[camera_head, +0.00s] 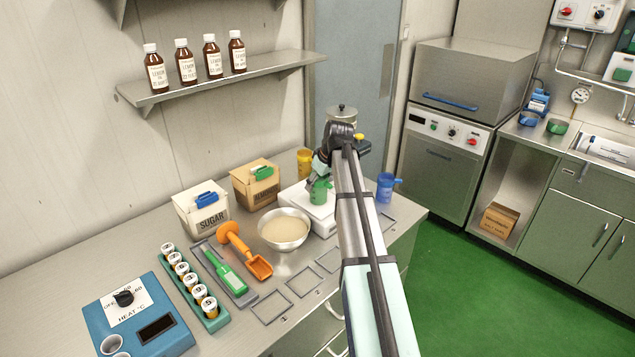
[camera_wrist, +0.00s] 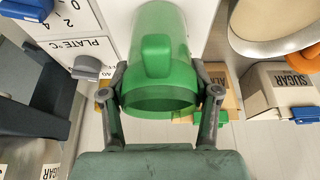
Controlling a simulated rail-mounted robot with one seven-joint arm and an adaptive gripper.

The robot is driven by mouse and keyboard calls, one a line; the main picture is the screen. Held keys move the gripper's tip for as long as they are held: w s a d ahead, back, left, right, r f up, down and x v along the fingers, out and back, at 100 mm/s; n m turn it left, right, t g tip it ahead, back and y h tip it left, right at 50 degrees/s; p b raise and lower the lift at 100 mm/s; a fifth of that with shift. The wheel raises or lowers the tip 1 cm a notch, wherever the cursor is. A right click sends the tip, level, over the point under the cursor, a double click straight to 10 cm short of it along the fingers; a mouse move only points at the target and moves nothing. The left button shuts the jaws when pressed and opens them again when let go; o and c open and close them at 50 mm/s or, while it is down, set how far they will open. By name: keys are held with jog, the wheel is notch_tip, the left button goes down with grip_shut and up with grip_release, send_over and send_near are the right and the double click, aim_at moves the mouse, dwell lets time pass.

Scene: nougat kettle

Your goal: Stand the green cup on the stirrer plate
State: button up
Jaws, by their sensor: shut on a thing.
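The green cup (camera_head: 319,191) is between the fingers of my gripper (camera_head: 322,177), over the white stirrer plate (camera_head: 322,224) in the head view. In the wrist view, my gripper (camera_wrist: 160,92) is shut on the green cup (camera_wrist: 176,48), with a finger on each side near its rim and the cup's handle facing the camera. The white stirrer plate (camera_wrist: 106,18) with its "PLATE °C" label and grey knob lies beyond the cup. I cannot tell whether the cup's base touches the plate. My arm hides part of the plate in the head view.
A metal bowl of pale powder (camera_head: 285,244) stands left of the plate. A yellow cup (camera_head: 304,161) is behind, a blue cup (camera_head: 385,189) to the right. A lidded metal pot (camera_head: 341,113) is partly hidden by my arm. The sugar box (camera_head: 200,219) and orange scoop (camera_head: 258,266) are further left.

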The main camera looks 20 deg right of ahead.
jog(key=shift+f, duration=0.1)
jog(key=o, duration=1.3)
jog(key=shift+o, duration=0.2)
jog(key=b+v, duration=0.2)
jog(key=v, duration=1)
jog(key=shift+b, duration=0.35)
